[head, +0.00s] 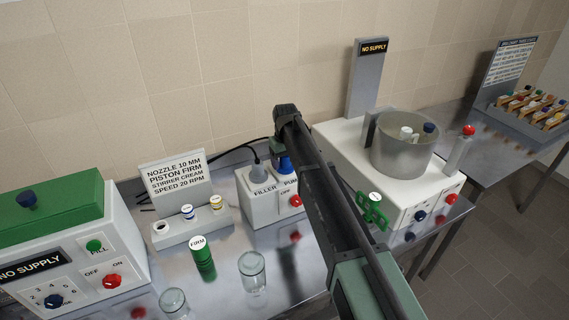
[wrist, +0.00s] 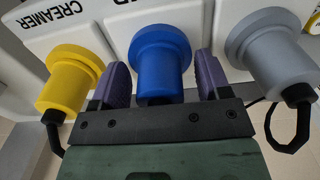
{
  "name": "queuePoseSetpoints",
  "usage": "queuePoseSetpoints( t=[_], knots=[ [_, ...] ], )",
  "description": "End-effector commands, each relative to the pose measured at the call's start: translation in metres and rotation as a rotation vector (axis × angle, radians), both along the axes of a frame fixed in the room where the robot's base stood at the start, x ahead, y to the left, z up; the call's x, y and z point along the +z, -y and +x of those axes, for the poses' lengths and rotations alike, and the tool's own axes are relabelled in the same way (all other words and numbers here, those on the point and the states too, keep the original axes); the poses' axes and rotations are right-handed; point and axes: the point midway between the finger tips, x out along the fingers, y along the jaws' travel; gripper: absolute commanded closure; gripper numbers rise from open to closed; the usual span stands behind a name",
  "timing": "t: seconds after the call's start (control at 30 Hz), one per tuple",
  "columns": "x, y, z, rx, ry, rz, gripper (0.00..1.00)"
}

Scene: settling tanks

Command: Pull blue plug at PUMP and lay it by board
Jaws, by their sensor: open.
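The blue plug (wrist: 160,62) stands in its socket between my two purple fingers in the wrist view. My gripper (wrist: 161,75) is open around it, one finger on each side; whether either finger touches it I cannot tell. In the head view the blue plug (head: 285,163) sits at the PUMP label of the white socket board (head: 263,208), partly behind my arm, which hides my fingers there. The grey plug (head: 256,165) is at FILLER, and shows right of my gripper in the wrist view (wrist: 260,48). A yellow plug (wrist: 72,75) at CREAMER is on the left.
A sign (head: 178,178) on a stand with small capped pots is left of the board. A green jar (head: 203,258) and glasses (head: 253,272) stand in front. A white machine with a metal pot (head: 404,152) is at the right. Some bare bench lies around the board.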

Motion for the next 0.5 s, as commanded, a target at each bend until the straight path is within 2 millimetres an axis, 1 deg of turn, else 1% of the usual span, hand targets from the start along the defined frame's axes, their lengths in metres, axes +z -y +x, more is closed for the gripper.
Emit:
queuePoseSetpoints(
  t=[0.23,0.27,0.5],
  knots=[
    [0.0,0.0,0.0,0.0,0.0,0.0,0.3],
    [0.0,0.0,0.0,0.0,0.0,0.0,0.31],
    [0.0,0.0001,-0.0001,0.0,0.0,0.0,0.68]
  ],
)
